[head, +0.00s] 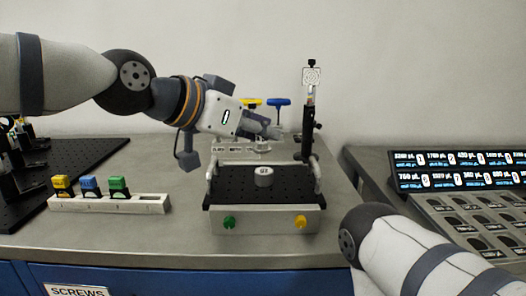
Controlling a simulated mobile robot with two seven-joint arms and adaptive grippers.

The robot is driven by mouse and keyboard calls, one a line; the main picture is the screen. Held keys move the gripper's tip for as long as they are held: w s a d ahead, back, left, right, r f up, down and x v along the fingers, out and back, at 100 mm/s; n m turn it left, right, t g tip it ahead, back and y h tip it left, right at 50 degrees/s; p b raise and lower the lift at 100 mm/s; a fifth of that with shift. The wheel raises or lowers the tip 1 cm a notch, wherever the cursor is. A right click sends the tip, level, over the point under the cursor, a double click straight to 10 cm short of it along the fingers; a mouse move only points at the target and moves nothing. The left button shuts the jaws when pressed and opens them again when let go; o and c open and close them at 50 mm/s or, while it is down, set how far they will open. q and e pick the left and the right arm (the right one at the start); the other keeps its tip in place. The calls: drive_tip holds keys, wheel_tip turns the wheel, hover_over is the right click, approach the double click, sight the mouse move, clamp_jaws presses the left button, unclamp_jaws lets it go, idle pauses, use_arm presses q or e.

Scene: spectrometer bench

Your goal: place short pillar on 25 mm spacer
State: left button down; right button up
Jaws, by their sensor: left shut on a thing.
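A short grey cylinder with a dark marking on its pale top, seemingly the 25 mm spacer (264,177), stands upright on the black perforated breadboard (228,194). My left gripper (270,130) is behind and above it, over the back part of the bench, apart from the spacer. It is shut on a small grey piece, seemingly the short pillar, which is too small and too covered by the fingers to make out clearly. My right arm shows at the lower right, but its gripper is out of view.
A dark post with a target plate (311,76) rises at the breadboard's right. Yellow (251,101) and blue (279,102) handled tools stand behind the gripper. A pale rack (110,204) with coloured blocks is at left. A slotted tray (480,217) is at right.

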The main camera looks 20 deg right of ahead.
sight(256, 146)
use_arm(q)
drive_tip(key=shift+w+d+f, duration=0.15)
drive_tip(key=shift+f, duration=0.8)
drive_tip(key=shift+w+d+f, duration=0.1)
drive_tip(key=shift+d+f, duration=0.05)
drive_tip(key=shift+f, duration=0.75)
drive_tip(key=shift+f, duration=0.2)
drive_tip(key=c, duration=1.5)
unclamp_jaws()
drive_tip(key=shift+r, duration=0.1)
drive_tip(key=shift+s+a+r, duration=0.1)
drive_tip(key=shift+a+r, duration=0.15)
drive_tip(key=shift+r, duration=0.05)
drive_tip(key=p+v, duration=0.1)
drive_tip(key=v, duration=1)
drive_tip(key=shift+s+a, duration=0.15)
use_arm(e)
drive_tip(key=shift+w+r, duration=0.6)
